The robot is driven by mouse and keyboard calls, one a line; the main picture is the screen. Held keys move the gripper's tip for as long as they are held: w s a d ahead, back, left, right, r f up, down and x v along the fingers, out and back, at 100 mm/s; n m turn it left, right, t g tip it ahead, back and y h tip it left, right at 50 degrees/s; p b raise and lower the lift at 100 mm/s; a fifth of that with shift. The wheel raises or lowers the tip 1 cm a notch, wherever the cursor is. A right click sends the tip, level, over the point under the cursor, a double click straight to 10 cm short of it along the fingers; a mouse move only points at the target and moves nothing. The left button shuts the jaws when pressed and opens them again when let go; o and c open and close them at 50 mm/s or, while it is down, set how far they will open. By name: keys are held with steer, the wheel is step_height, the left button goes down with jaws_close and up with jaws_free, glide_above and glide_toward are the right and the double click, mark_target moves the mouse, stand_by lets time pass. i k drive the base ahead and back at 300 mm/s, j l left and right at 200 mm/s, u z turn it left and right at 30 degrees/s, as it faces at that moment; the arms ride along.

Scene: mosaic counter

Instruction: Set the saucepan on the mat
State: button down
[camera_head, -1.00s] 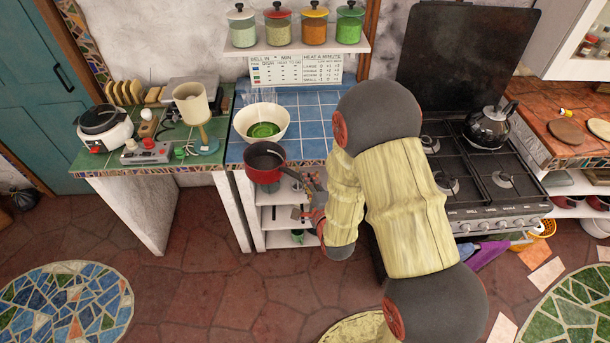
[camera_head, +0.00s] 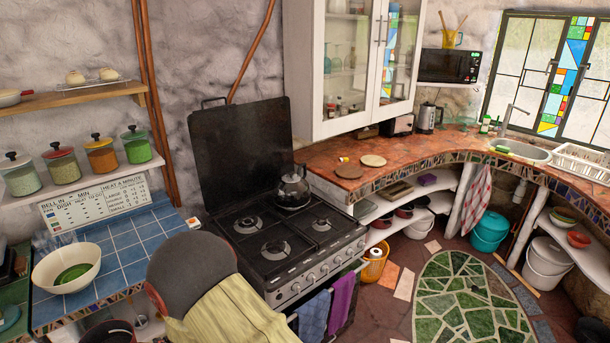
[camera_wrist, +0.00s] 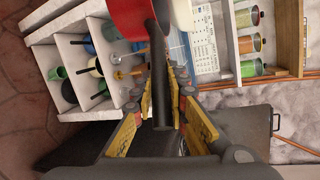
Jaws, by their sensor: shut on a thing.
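The red saucepan (camera_wrist: 138,16) has a dark handle that points back toward my wrist. My gripper (camera_wrist: 162,85) is shut on this handle, with a finger on each side. In the head view only part of the saucepan (camera_head: 108,333) shows at the bottom left edge, in front of the blue-tiled counter; my gripper is not clear there. Two flat round pieces lie on the terracotta counter right of the stove: a darker brown one (camera_head: 349,171) and a lighter tan one (camera_head: 373,160). I cannot tell which is the mat.
A cream bowl (camera_head: 67,268) stands on the blue counter (camera_head: 134,240). The black stove (camera_head: 285,240) bears a kettle (camera_head: 294,188) at the back and has a raised lid. The terracotta counter (camera_head: 420,152) has free room around the discs. Glass-door cabinets (camera_head: 355,60) hang above it.

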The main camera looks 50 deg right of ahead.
mark_target(360, 177)
steer(key=k+z, duration=0.15)
steer(key=z, duration=1.1)
steer(key=i+l+z, duration=0.2)
steer(key=z, duration=0.15)
steer(key=i+l+z, duration=0.15)
steer(key=i+z, duration=0.4)
steer(key=z, duration=0.15)
